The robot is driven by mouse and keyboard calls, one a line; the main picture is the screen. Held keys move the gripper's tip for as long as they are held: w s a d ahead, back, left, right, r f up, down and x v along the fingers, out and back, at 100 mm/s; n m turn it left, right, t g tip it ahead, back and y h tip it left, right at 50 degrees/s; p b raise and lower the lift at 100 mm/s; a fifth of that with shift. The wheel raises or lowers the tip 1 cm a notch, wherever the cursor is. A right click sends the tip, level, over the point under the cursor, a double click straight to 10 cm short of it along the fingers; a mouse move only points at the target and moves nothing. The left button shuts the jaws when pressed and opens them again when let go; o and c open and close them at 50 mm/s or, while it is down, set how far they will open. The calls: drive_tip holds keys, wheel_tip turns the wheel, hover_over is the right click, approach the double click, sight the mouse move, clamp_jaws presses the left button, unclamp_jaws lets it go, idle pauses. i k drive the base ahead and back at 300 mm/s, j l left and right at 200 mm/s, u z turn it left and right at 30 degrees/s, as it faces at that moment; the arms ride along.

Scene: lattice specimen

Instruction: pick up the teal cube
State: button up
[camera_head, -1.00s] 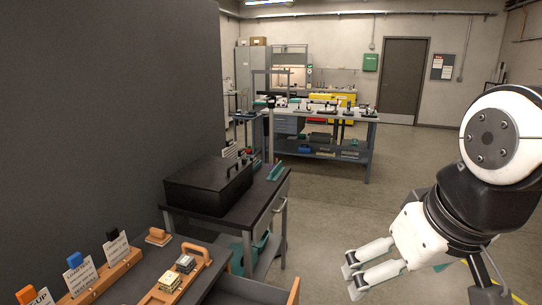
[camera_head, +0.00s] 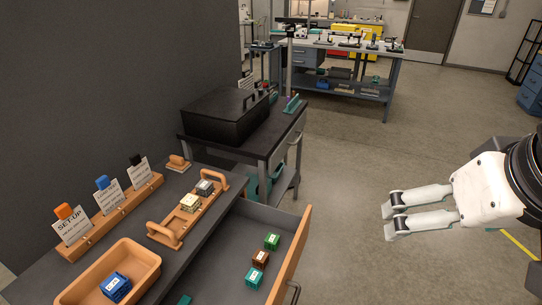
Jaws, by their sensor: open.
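A teal cube (camera_head: 254,279) with a white label lies in the open drawer, nearest to me of three cubes in a loose line there. A brown cube (camera_head: 260,259) is just behind it, and a green cube (camera_head: 271,241) is farther back. My gripper (camera_head: 388,217) is open and empty. It is at the right, over the floor, apart from the drawer and to the right of its front. A small teal piece (camera_head: 184,300) shows at the bottom edge, mostly cut off.
The drawer's wooden front (camera_head: 290,258) stands out from the dark bench (camera_head: 200,235). On the bench are a wooden tray (camera_head: 138,257) with a blue cube (camera_head: 115,287), a handled wooden carrier (camera_head: 172,228) and a sign rack (camera_head: 112,218). A black case (camera_head: 225,116) sits behind.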

sight(254, 279)
drive_tip(key=u, duration=0.75)
drive_tip(key=k+l+u, duration=0.1)
drive_tip(key=k, duration=0.2)
